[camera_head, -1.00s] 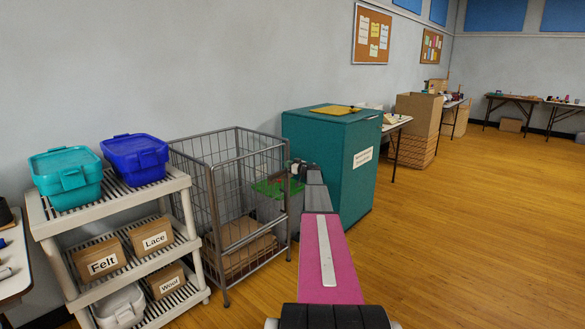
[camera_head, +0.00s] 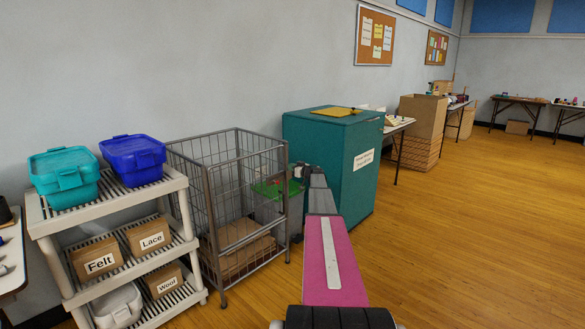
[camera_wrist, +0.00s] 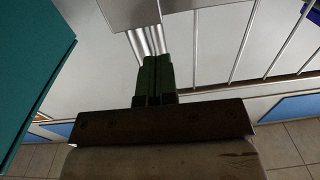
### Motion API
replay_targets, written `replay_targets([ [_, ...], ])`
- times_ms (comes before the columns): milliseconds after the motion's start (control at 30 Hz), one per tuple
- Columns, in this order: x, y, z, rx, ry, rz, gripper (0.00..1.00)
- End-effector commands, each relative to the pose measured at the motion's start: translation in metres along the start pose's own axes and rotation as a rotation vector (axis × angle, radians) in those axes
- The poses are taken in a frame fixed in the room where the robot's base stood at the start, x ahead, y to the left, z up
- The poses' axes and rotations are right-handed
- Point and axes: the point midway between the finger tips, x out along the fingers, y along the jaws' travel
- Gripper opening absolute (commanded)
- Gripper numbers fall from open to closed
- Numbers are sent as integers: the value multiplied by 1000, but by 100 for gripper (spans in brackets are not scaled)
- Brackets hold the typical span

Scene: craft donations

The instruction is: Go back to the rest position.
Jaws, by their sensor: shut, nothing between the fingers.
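My gripper (camera_wrist: 157,78) shows in the wrist view, its two green fingers side by side and closed, with nothing visible between them. In the head view my pink and grey arm reaches forward between the wire cage (camera_head: 212,205) and the teal cabinet (camera_head: 336,165). The arm's far end is near the cage's right side, but the fingers cannot be made out clearly there. In the wrist view the teal cabinet (camera_wrist: 30,70) fills the left, and the cage wires (camera_wrist: 240,40) show at the right.
A pale shelf rack (camera_head: 60,225) at left holds a teal tub (camera_head: 64,178), a blue tub (camera_head: 134,158) and labelled boxes. The cage holds cardboard low down, and something green (camera_head: 268,189) shows at its right side. Open wooden floor (camera_head: 470,240) lies to the right.

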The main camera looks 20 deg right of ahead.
Motion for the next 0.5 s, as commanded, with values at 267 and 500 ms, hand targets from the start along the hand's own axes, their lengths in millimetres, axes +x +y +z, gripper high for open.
replay_targets([
  [267, -70, -4, 0, 0, -3, 4, 0],
  [500, -100, -4, 1, 0, -3, 2, 0],
])
